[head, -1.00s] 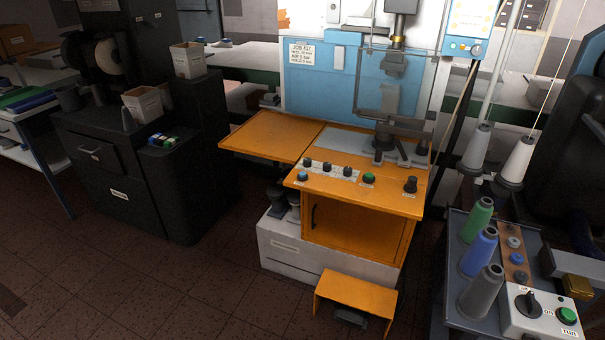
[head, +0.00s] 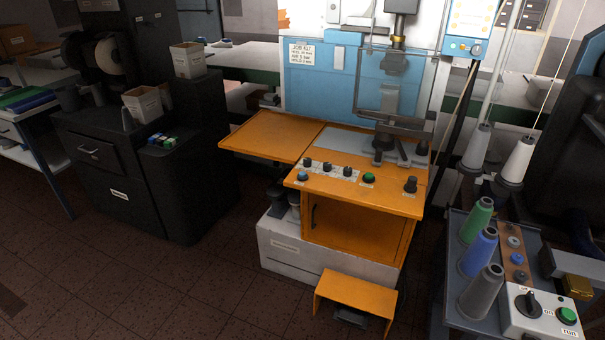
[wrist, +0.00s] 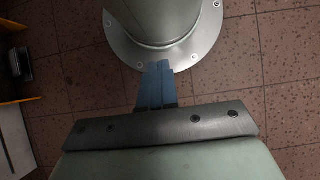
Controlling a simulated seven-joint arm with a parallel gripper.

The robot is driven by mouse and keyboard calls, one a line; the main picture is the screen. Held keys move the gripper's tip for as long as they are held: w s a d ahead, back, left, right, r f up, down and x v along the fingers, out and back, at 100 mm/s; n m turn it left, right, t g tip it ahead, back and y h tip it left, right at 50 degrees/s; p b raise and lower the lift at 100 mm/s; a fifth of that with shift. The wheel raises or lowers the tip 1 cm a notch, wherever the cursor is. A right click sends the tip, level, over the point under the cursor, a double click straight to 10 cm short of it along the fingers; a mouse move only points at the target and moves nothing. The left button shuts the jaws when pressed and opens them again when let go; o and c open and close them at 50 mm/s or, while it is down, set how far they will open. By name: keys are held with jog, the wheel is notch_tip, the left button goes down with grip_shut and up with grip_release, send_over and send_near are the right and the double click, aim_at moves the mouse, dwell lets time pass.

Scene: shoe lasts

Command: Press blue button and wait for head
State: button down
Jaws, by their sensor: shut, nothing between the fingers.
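A blue button (head: 302,176) sits at the front left of the orange press table (head: 265,137). A green button (head: 369,177) and several black knobs (head: 347,171) share that table top. The press head (head: 399,40) hangs above a dark lower fixture (head: 382,143), with a clear guard frame (head: 357,85) in front of the blue backing. My gripper (wrist: 158,64) shows only in the wrist view, where its blue-grey fingers are together and hold nothing. It is over the tiled floor, away from the button; it is not in the head view.
A small orange step (head: 355,291) stands on the floor before the press. At the right, a thread stand holds several cones (head: 479,252) and a switch box (head: 540,313) with another green button. A black machine (head: 125,165) stands left. Floor between is clear.

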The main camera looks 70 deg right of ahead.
jog(key=shift+w, duration=0.1)
